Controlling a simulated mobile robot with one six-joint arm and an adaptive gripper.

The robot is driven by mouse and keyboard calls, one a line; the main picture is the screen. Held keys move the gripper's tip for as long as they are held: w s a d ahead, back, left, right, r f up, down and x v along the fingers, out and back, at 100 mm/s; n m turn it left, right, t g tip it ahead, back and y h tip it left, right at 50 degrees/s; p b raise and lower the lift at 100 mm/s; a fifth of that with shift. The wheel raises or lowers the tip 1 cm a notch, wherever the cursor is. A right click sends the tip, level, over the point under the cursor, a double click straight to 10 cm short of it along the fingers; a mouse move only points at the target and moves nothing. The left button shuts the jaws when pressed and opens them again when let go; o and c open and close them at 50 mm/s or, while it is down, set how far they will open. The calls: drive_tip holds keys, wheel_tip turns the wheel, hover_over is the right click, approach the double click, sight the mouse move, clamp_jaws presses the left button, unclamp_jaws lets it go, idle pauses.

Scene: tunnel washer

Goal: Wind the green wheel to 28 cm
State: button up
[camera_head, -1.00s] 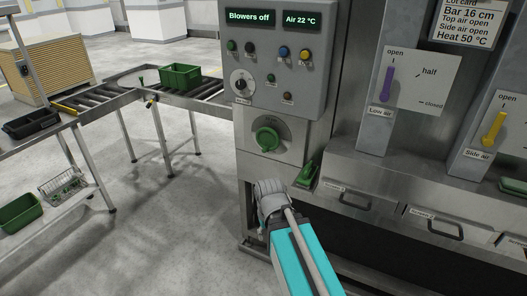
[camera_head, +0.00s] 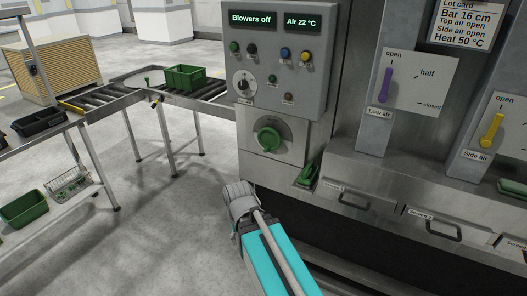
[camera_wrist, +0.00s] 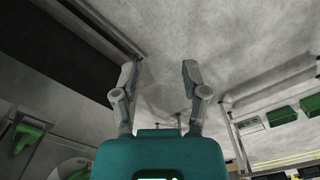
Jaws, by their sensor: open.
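The green wheel (camera_head: 268,140) is a round knob on a pale square plate on the machine's left front, below the grey control panel. In the wrist view part of its dial plate (camera_wrist: 72,168) shows at the lower left edge. The wheel's reading is too small to make out. My gripper's fingers are hidden behind my wrist in the head view, where the wrist is below and left of the wheel, apart from it. In the wrist view my gripper (camera_wrist: 158,72) is open, with nothing between its fingers but floor beyond.
The control panel (camera_head: 305,55) reads "Blowers off" and "Air 22 °C". A lot card (camera_head: 463,22) reads "Bar 16 cm". A green handle (camera_head: 308,174) juts out right of the wheel. A roller conveyor with a green crate (camera_head: 185,77) stands left. Floor between is clear.

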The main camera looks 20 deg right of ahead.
drive_tip(key=shift+o, duration=0.6)
drive_tip(key=shift+a, duration=0.1)
drive_tip(key=n+t+h+b, duration=1.1)
drive_tip(key=n+h+b, duration=0.3)
drive_tip(key=n+b, duration=0.45)
approach(266, 148)
drive_tip(key=s+a+f, duration=0.1)
drive_tip(key=s+a, duration=0.1)
drive_tip(key=a, duration=0.1)
drive_tip(key=shift+s+f+n, duration=0.1)
drive_tip(key=shift+s+n, duration=0.15)
drive_tip(key=shift+d, duration=0.1)
drive_tip(key=x, duration=1.3)
drive_tip(key=shift+w+d, duration=0.2)
drive_tip(key=shift+w, duration=0.1)
